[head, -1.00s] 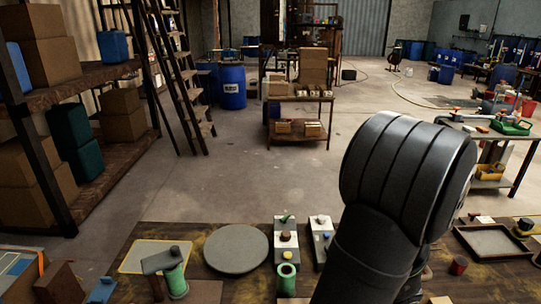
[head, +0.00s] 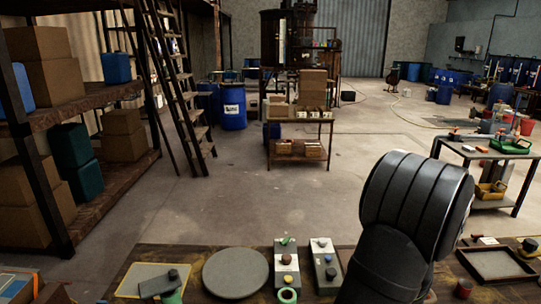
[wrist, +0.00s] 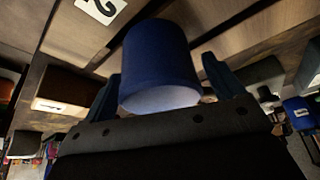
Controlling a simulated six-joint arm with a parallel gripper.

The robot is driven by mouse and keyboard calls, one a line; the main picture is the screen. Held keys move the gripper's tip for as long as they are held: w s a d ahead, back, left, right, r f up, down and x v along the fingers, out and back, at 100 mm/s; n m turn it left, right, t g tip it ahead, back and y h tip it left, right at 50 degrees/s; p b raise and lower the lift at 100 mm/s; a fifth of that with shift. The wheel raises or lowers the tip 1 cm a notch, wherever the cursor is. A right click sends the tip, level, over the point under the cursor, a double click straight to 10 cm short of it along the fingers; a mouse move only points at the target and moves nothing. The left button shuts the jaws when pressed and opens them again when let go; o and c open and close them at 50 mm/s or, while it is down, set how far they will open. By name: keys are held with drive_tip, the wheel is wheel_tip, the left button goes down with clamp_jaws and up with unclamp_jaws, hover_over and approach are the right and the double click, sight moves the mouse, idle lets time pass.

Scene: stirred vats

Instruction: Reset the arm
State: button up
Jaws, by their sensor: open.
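My gripper (wrist: 160,68) shows only in the wrist view, with its two dark fingers apart. A blue cylinder with a pale end (wrist: 160,45) lies between the fingers in that view. I cannot tell whether they touch it. In the head view my dark arm (head: 415,205) rises in the right foreground, and the gripper is out of sight.
A worktable (head: 205,258) along the bottom holds a round grey disc (head: 235,272), two button boxes (head: 287,264) and a shallow tray (head: 496,264). A shelf (head: 75,105) and a ladder (head: 180,85) stand left.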

drive_tip(key=shift+r, duration=0.15)
drive_tip(key=v, duration=1.2)
drive_tip(key=x, duration=1.2)
drive_tip(key=shift+f, duration=0.2)
drive_tip(key=shift+r, duration=1.4)
drive_tip(key=shift+s+d+r, duration=0.1)
drive_tip(key=shift+s+r, duration=0.05)
drive_tip(key=shift+r, duration=0.8)
drive_tip(key=s+d+r, duration=0.3)
drive_tip(key=s+r, duration=0.4)
drive_tip(key=s, duration=0.4)
drive_tip(key=w+a+n, duration=0.1)
drive_tip(key=w, duration=0.3)
drive_tip(key=w+n+y, duration=0.1)
drive_tip(key=w, duration=0.3)
drive_tip(key=w+a+n, duration=0.1)
drive_tip(key=w, duration=0.3)
drive_tip(key=shift+w+a+f+n+t, duration=0.1)
drive_tip(key=shift+w+a+n+t, duration=0.2)
drive_tip(key=shift+w+a+n, duration=0.1)
